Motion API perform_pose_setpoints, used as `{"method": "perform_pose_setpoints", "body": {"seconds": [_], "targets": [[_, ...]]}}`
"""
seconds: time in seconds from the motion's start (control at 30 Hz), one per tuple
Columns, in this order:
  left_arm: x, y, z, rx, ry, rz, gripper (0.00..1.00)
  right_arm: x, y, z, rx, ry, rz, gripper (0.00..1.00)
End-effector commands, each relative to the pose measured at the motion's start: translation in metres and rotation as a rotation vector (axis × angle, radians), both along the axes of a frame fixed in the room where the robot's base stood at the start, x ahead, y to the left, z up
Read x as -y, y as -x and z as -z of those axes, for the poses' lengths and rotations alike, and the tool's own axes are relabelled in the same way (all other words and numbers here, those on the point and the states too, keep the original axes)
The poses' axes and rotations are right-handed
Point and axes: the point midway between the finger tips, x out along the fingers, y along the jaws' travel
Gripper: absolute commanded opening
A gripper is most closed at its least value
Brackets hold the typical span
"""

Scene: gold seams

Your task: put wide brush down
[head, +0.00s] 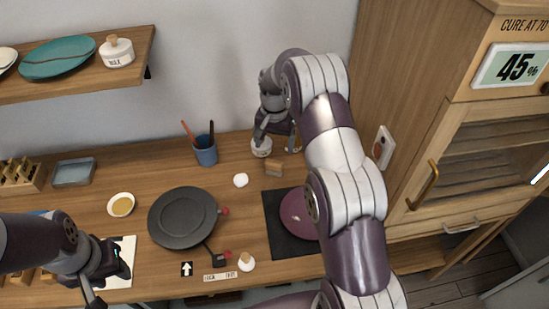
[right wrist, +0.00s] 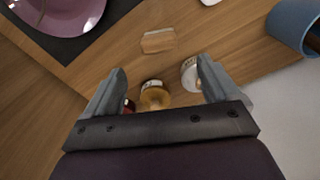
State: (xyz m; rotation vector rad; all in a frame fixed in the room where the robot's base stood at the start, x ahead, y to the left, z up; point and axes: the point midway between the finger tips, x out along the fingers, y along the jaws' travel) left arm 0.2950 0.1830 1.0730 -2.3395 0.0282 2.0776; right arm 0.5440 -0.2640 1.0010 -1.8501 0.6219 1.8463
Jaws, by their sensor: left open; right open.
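No brush is clearly recognisable as the wide one. A small tan wooden block (head: 274,168) with a pale edge lies flat on the bench; it also shows in the right wrist view (right wrist: 158,42). I cannot tell whether it is the brush. A blue cup (head: 206,154) holds a red and a black handle. My right gripper (head: 276,147) is open and empty above the back of the bench, behind the block. In the right wrist view a gold-topped jar (right wrist: 155,97) and a white jar (right wrist: 190,75) show between its fingers. My left gripper (head: 108,284) is open at front left.
A dark turntable (head: 182,218) stands mid-bench. A plum plate (head: 297,214) lies on a black mat (head: 279,238), partly hidden by my right arm. A wooden cabinet (head: 400,80) bounds the right. A shelf (head: 130,70) hangs at upper left.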

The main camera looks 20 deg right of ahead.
Motion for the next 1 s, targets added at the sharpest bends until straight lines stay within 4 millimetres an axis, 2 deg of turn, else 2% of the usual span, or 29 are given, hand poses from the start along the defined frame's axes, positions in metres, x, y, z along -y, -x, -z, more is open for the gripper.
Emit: {"method": "perform_pose_setpoints", "body": {"seconds": [0.17, 0.27, 0.37, 0.4, 0.5, 0.6, 0.63, 0.7, 0.77, 1.0], "targets": [[0.000, 0.000, 0.003, 0.000, 0.000, 0.000, 0.43, -0.005, 0.007, -0.022, 0.004, 0.001, -0.026, 0.89], [0.000, 0.000, 0.002, 0.000, 0.000, 0.000, 0.43, -0.022, 0.037, -0.041, 0.022, 0.003, -0.126, 0.89], [0.000, 0.000, 0.002, 0.000, 0.000, 0.000, 0.43, -0.046, 0.089, -0.061, 0.050, 0.010, -0.283, 0.89], [0.000, 0.000, 0.002, 0.000, 0.000, 0.000, 0.43, -0.053, 0.113, -0.066, 0.062, 0.014, -0.346, 0.89], [0.000, 0.000, 0.002, 0.000, 0.000, 0.000, 0.43, -0.069, 0.170, -0.073, 0.088, 0.022, -0.491, 0.89], [0.000, 0.000, 0.003, 0.000, 0.000, 0.000, 0.43, -0.077, 0.215, -0.073, 0.104, 0.030, -0.595, 0.89], [0.000, 0.000, 0.003, 0.000, 0.000, 0.000, 0.43, -0.079, 0.225, -0.073, 0.109, 0.033, -0.618, 0.89], [0.000, 0.000, 0.002, 0.000, 0.000, 0.000, 0.43, -0.081, 0.241, -0.072, 0.115, 0.035, -0.654, 0.89], [0.000, 0.000, 0.003, 0.000, 0.000, 0.000, 0.43, -0.081, 0.248, -0.071, 0.116, 0.036, -0.669, 0.89], [0.000, 0.000, 0.002, 0.000, 0.000, 0.000, 0.43, -0.081, 0.250, -0.071, 0.115, 0.036, -0.673, 0.89]]}}
